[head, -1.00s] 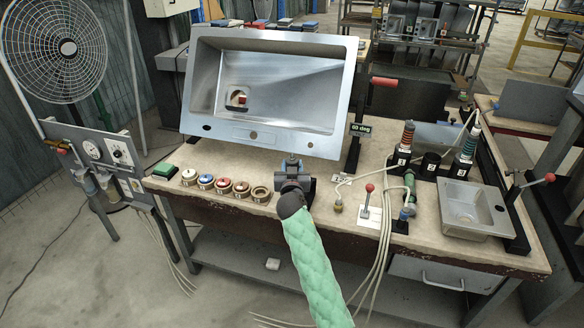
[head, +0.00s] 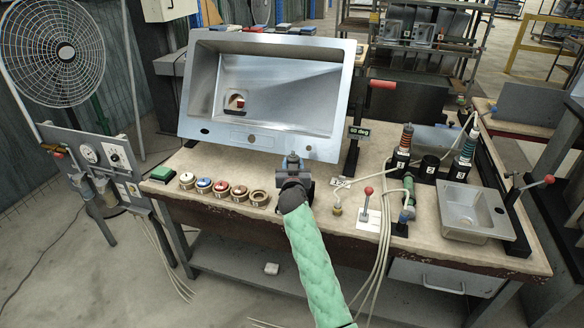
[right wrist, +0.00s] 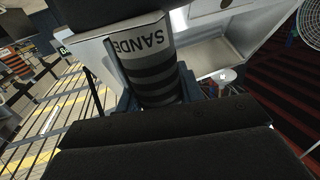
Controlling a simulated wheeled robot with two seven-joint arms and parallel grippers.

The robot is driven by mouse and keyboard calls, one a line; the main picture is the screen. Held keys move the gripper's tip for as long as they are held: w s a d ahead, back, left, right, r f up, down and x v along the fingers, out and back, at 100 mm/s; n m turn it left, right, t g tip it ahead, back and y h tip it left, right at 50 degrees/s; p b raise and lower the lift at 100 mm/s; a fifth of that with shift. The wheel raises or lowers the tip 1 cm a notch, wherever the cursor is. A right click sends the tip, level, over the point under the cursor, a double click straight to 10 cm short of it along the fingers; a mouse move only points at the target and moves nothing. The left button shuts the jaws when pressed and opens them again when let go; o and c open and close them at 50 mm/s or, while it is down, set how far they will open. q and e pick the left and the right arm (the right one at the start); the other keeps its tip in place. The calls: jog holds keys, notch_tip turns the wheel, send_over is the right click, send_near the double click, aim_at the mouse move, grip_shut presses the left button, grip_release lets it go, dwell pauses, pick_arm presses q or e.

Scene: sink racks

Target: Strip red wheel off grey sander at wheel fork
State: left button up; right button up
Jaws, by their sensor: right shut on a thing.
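My right arm in its green sleeve reaches up to the bench's front edge in the head view, its gripper (head: 293,172) just below the big sink's lower rim. The right gripper is shut on a grey sander (right wrist: 147,60), which has dark bands and a "SANDE..." label in the right wrist view. Only a small grey part of the sander (head: 291,160) shows past the gripper in the head view. Its wheel end is hidden, so I cannot see a red wheel on it. I cannot make out the wheel fork for certain. My left gripper is out of view.
A large tilted steel sink (head: 330,148) stands behind the gripper. Several round cups with coloured discs (head: 221,187) line the front edge at left, the rightmost cup (head: 259,198) empty. A red-knobbed lever (head: 368,192), a tool rack (head: 430,168) and a small sink (head: 470,208) are at right.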

jog(key=shift+w+d+r+b, duration=0.1)
jog(key=shift+w+d+b, duration=0.15)
jog(key=shift+w, duration=0.45)
jog(key=shift+w+d+f+b, duration=0.1)
jog(key=shift+w+d+b, duration=0.15)
jog(key=shift+w, duration=0.5)
jog(key=shift+w+d+r+b, duration=0.15)
jog(key=shift+w+b, duration=0.1)
jog(key=shift+w, duration=0.45)
jog(key=shift+r+p, duration=0.4)
jog(key=shift+r, duration=0.2)
